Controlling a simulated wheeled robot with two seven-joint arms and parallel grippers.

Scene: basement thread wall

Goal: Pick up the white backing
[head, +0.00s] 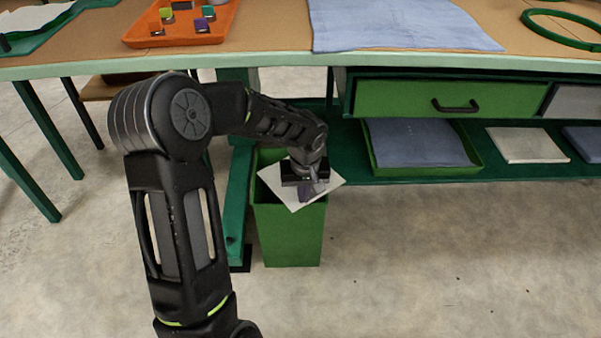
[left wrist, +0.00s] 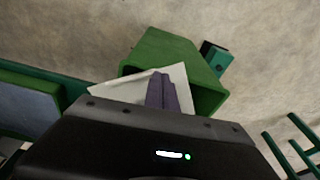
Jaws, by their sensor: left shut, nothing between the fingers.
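The white backing (head: 329,183) is a thin, pale square sheet over the mouth of the green bin (head: 290,232). It also shows in the left wrist view (left wrist: 122,94), across one side of the bin's opening (left wrist: 165,47). I cannot tell whether it rests on the rim or inside. My left gripper (head: 307,193) points down in front of the sheet and hides its middle. Its fingers (left wrist: 168,90) are closed together with nothing between them. Whether they touch the sheet is unclear. My right gripper is not in view.
The workbench (head: 275,35) stands behind the bin, with an orange tray (head: 225,28) and a blue cloth (head: 400,25) on top. A green drawer (head: 440,98) and a lower shelf (head: 500,170) are to the right. The floor in front is clear.

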